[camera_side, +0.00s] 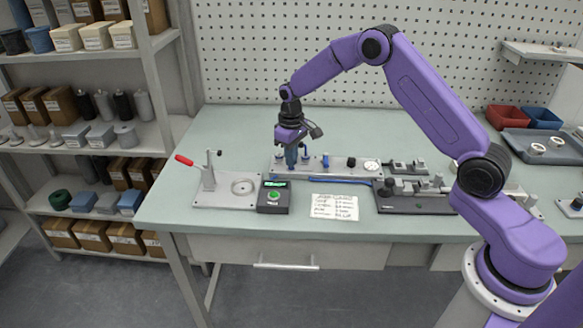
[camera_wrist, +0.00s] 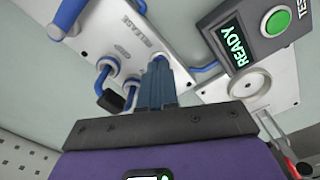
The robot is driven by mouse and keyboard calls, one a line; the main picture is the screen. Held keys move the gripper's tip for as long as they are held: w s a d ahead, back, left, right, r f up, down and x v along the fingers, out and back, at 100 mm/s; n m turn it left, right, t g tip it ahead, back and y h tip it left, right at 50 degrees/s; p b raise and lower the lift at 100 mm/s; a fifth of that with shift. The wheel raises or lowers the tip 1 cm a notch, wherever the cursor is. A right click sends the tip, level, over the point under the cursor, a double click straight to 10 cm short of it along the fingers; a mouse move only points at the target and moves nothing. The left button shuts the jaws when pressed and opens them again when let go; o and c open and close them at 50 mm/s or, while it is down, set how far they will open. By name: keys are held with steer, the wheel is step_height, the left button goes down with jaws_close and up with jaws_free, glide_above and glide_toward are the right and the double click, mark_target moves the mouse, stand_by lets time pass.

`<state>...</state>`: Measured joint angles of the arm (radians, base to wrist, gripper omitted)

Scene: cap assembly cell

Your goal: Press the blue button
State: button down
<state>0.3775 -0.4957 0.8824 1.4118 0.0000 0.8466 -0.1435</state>
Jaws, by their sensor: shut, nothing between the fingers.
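My gripper (camera_side: 291,162) is shut and empty, pointing down over the left part of a light metal panel (camera_side: 340,170). Its blue fingers also show in the wrist view (camera_wrist: 158,66), close over the same panel (camera_wrist: 105,42), beside printed lettering that seems to read RELEASE. I cannot make out a separate blue button; the fingers hide the spot beneath them. I cannot tell whether the fingertips touch the panel. Blue fittings with tubes (camera_wrist: 130,84) stand beside the fingers in the wrist view.
A black box with a green button (camera_side: 273,195) and a READY display stands in front of the panel. A plate with a red-handled lever (camera_side: 186,160) is to the left. The panel carries a black knob (camera_side: 351,162) and a gauge (camera_side: 371,165). A paper sheet (camera_side: 334,207) lies in front.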

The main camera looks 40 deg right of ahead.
mark_target(291, 169)
steer(key=shift+f, duration=0.55)
steer(key=shift+r, duration=3.55)
steer(key=s+a+r+n, duration=0.2)
steer(key=s+a+r, duration=0.25)
steer(key=s, duration=0.45)
steer(key=s+a+r+n, duration=0.25)
steer(key=s+a, duration=0.35)
steer(key=s, duration=0.4)
steer(key=s+d+n, duration=0.2)
steer(key=s, duration=0.9)
steer(key=s+d+r+n, duration=0.1)
steer(key=s+d+n, duration=0.2)
steer(key=s, duration=0.9)
steer(key=shift+d+r, duration=0.15)
steer(key=shift+d, duration=0.2)
